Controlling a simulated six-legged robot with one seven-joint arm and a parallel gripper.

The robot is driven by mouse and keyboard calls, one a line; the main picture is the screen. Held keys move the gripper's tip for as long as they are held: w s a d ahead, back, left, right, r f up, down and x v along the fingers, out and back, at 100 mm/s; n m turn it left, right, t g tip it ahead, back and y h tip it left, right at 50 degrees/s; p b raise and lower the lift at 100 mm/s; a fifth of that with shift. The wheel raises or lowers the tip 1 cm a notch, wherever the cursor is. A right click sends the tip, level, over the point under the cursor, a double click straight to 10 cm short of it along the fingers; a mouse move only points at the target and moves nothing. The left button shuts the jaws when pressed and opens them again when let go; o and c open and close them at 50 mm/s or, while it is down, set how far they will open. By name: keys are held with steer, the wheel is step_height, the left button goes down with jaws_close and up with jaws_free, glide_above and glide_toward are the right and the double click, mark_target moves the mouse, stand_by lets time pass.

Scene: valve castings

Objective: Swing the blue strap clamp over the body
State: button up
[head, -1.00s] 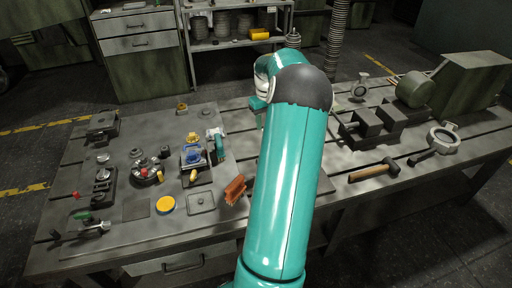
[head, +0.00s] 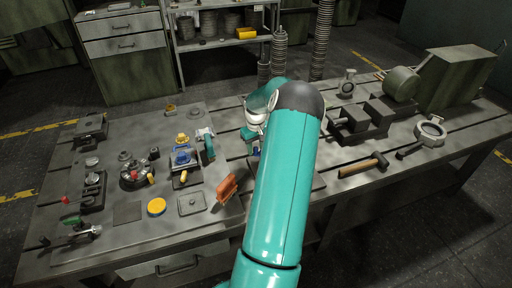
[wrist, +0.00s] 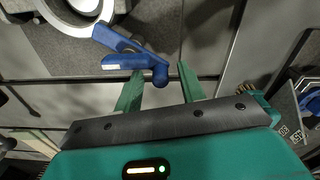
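The blue strap clamp (wrist: 137,57) lies at the upper middle of the wrist view, beside a pale round casting body (wrist: 84,12). Its arm runs from the casting's rim to a rounded end in front of my gripper. My gripper (wrist: 161,72) is open, its two green fingers apart; the clamp's rounded end shows between the fingertips, and I cannot tell whether they touch. In the head view a bit of blue (head: 256,151) shows beside my arm, perhaps the clamp. My arm hides most of that area.
A blue and yellow fixture (head: 183,158) and a teal-handled tool (head: 207,145) stand left of my arm. An orange block (head: 227,188) lies in front. A hammer (head: 364,166), dark blocks (head: 360,120) and a ring-ended casting (head: 430,131) lie to the right.

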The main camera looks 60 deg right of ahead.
jaws_close()
steer(key=shift+d+m, duration=0.15)
steer(key=shift+m, duration=0.15)
steer(key=m, duration=0.1)
steer(key=d+m, duration=0.1)
steer(key=m, duration=0.1)
steer(key=shift+w+d, duration=0.1)
steer(key=shift+s+d+m, duration=0.1)
steer(key=shift+d+m, duration=0.2)
steer(key=shift+m, duration=0.55)
steer(key=shift+s+d+m, duration=0.1)
steer(key=shift+d+m, duration=0.15)
steer(key=shift+m, duration=0.6)
jaws_free()
